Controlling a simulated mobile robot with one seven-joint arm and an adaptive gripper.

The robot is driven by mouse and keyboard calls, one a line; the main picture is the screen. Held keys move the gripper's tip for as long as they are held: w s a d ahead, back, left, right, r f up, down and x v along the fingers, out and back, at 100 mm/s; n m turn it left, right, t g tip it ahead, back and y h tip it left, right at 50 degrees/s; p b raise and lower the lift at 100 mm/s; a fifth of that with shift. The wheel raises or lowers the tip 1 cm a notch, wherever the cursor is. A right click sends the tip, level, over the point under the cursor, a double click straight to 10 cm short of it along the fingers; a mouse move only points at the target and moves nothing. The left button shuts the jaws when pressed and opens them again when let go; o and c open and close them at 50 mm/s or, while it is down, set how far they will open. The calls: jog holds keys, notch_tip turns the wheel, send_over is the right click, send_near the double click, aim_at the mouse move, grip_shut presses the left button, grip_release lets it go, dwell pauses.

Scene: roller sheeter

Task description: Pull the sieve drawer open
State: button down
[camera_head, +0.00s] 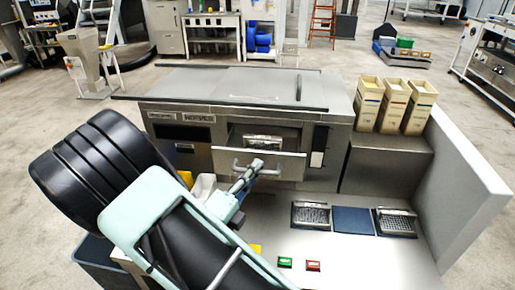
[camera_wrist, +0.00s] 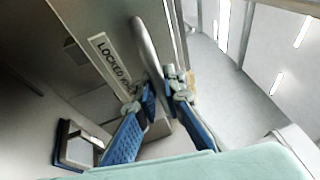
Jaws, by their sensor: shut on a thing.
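The sieve drawer (camera_head: 284,166) in the front of the grey machine stands partly out, and a dark mesh sieve (camera_head: 262,141) shows inside it. Its bar handle (camera_wrist: 146,45) is a pale curved rod in the wrist view. My gripper (camera_head: 254,167) is at the handle in the head view. In the wrist view my gripper (camera_wrist: 163,92) has its blue fingers either side of the handle and is shut on it. The gripped part of the handle is partly hidden by the fingertips.
A label reading "LOCKED" (camera_wrist: 112,65) sits beside the handle. Two sieves (camera_head: 311,215) and (camera_head: 397,223) lie on the front counter with a blue mat (camera_head: 352,220) between. Green (camera_head: 285,262) and red (camera_head: 313,265) blocks lie nearer. Three bins (camera_head: 393,105) stand right.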

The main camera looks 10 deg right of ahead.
jog(key=shift+s+a+p, duration=0.3)
jog(key=shift+s, duration=0.6)
jog(key=shift+s+a+p, duration=0.25)
jog(key=shift+s+a, duration=0.05)
jog(key=shift+s, duration=0.6)
jog(key=c, duration=2.3)
grip_release()
jog(key=v, duration=1.2)
